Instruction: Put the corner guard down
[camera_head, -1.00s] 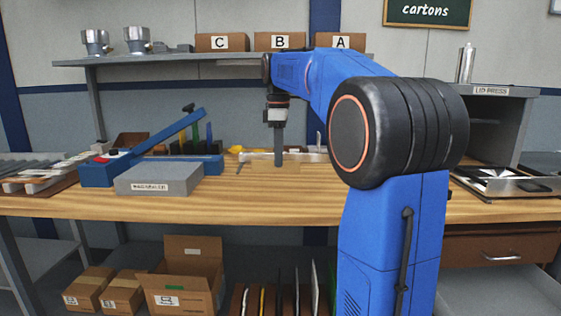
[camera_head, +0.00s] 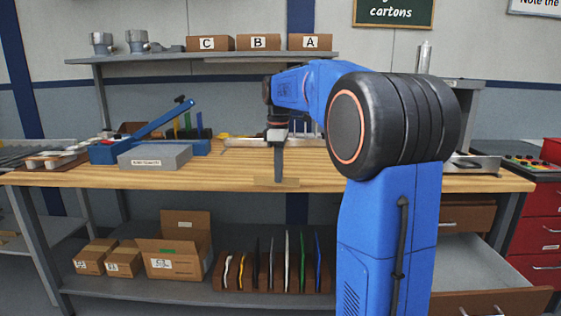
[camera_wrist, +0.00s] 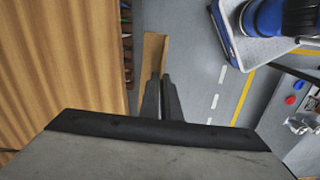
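The corner guard (camera_wrist: 153,50) is a brown cardboard strip with a fold along it. In the wrist view it juts out from between the two dark fingers of my gripper (camera_wrist: 161,82), which are close together on it. There it lies just off the bench's edge, over the grey floor. In the head view my gripper (camera_head: 278,179) points straight down at the bench's front edge, with the guard (camera_head: 292,182) across its tips. My fingers hide part of the guard, and contact with the bench cannot be told.
The wooden bench top (camera_head: 225,172) is largely clear near the gripper. A grey block (camera_head: 155,157) and a blue lever tool (camera_head: 105,151) stand to the left. Below are an open carton (camera_head: 172,262) and a rack of upright sheets (camera_head: 232,285). A wheeled cart (camera_wrist: 268,45) stands on the floor.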

